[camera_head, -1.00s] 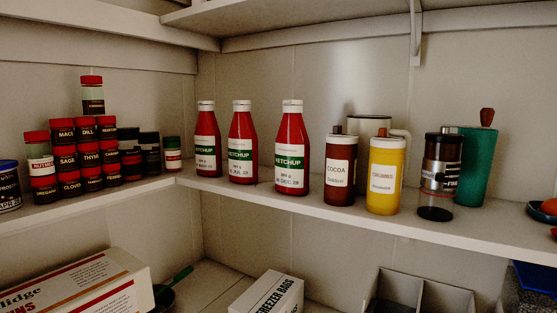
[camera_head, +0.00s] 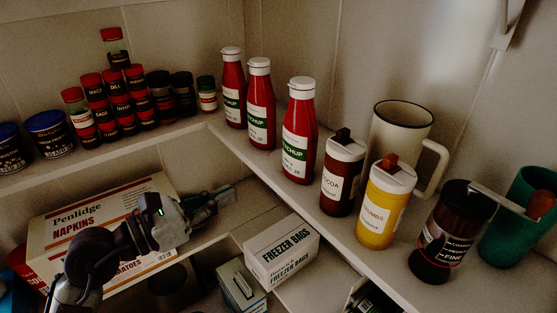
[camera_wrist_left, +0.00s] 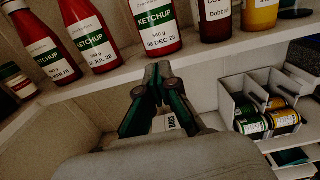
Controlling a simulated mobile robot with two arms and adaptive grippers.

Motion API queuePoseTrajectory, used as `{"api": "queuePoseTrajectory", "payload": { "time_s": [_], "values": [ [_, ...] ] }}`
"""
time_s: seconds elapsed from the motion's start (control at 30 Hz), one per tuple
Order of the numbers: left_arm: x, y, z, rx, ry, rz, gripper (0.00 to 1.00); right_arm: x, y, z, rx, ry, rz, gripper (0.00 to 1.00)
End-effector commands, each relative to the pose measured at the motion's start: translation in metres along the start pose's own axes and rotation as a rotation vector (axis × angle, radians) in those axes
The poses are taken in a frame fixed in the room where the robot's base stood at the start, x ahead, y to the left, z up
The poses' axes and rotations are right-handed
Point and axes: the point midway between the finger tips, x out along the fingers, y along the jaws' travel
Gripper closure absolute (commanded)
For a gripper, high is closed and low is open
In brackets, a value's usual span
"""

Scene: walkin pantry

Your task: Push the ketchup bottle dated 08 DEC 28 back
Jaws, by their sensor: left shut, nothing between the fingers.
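The ketchup bottle whose label reads DEC 28 (camera_head: 299,132) is red with a white cap. It stands upright on the shelf, rightmost and nearest of three ketchup bottles. In the left wrist view its lower label and base (camera_wrist_left: 154,25) show; its cap is cut off. The other two ketchup bottles (camera_head: 260,105) (camera_head: 232,88) stand to its left. My left gripper (camera_head: 228,192) is shut and empty, below the shelf and left of the DEC 28 bottle, apart from it. In the left wrist view its fingertips (camera_wrist_left: 158,72) point toward the shelf edge under that bottle.
A cocoa jar (camera_head: 342,175), a yellow crumbs jar (camera_head: 384,205), a cream mug (camera_head: 400,140) and a grinder (camera_head: 445,240) stand to the right. Spice jars (camera_head: 105,100) fill the left shelf. A napkins box (camera_head: 70,215) and a freezer bags box (camera_head: 283,250) are below.

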Motion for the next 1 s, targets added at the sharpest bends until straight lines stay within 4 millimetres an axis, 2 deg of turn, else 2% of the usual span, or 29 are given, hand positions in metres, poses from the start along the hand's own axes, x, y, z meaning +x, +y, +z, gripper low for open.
{"api": "queuePoseTrajectory", "payload": {
  "time_s": [0.03, 0.3, 0.5, 0.7, 1.0],
  "values": [
    [0.011, 0.000, 0.006, -0.005, -0.005, -0.002, 1.00, -0.010, 0.000, -0.001, 0.000, 0.000, 0.000, 0.60],
    [0.070, -0.001, 0.007, -0.006, -0.006, -0.003, 1.00, -0.033, 0.001, -0.003, 0.000, -0.001, 0.001, 0.60],
    [0.101, -0.001, 0.005, -0.005, -0.004, -0.002, 1.00, -0.046, 0.001, -0.004, 0.000, -0.001, 0.001, 0.60],
    [0.114, -0.001, 0.002, -0.004, -0.003, -0.001, 1.00, -0.050, 0.001, -0.005, 0.000, -0.001, 0.001, 0.60],
    [0.115, -0.001, 0.001, -0.003, -0.003, -0.001, 1.00, -0.049, 0.001, -0.005, 0.001, -0.001, 0.001, 0.60]
  ]
}}
